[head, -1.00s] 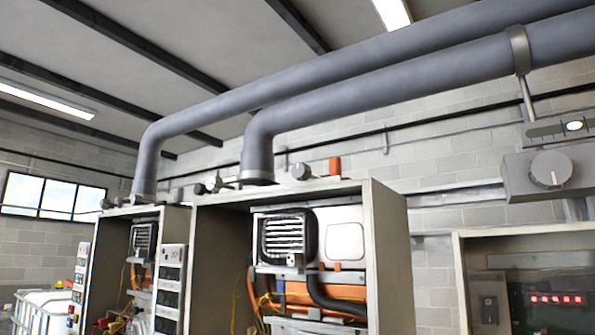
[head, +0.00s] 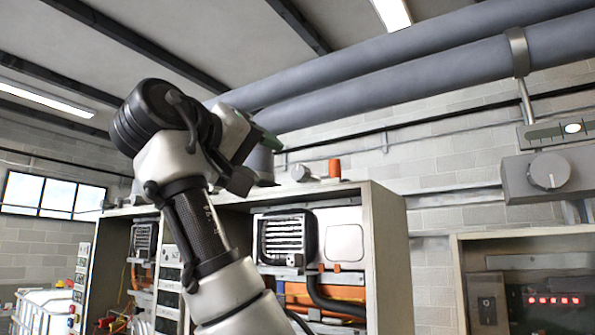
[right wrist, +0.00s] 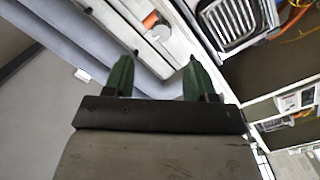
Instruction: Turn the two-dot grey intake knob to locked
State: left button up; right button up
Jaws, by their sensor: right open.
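A round grey knob (head: 300,172) sits on top of the middle cabinet, beside an orange cylinder (head: 335,168). A larger grey knob (head: 549,171) with a light pointer line is on a grey box at the right. I cannot make out dot marks on either, so I cannot tell which is the two-dot intake knob. My right gripper (head: 268,142) is raised in front of the pipes, left of the cabinet-top knob and apart from it. In the right wrist view its green fingers (right wrist: 157,75) are spread, with nothing between them. My left gripper is not in view.
Thick grey pipes (head: 400,97) run overhead. The open middle cabinet (head: 390,250) holds a grilled unit (head: 285,238) and orange hoses. A lit panel (head: 555,300) stands at the lower right. The wall between them is clear.

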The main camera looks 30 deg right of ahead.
aim_at(298, 173)
jog(key=p+x, duration=0.3)
jog(key=x, duration=0.6)
jog(key=shift+w+d, duration=0.15)
jog(key=shift+w, duration=0.05)
jog(key=shift+w+d+f+p, duration=0.1)
jog(key=shift+w+d+p, duration=0.2)
jog(key=shift+d, duration=0.2)
jog(key=shift+s, duration=0.1)
jog(key=c, duration=0.9)
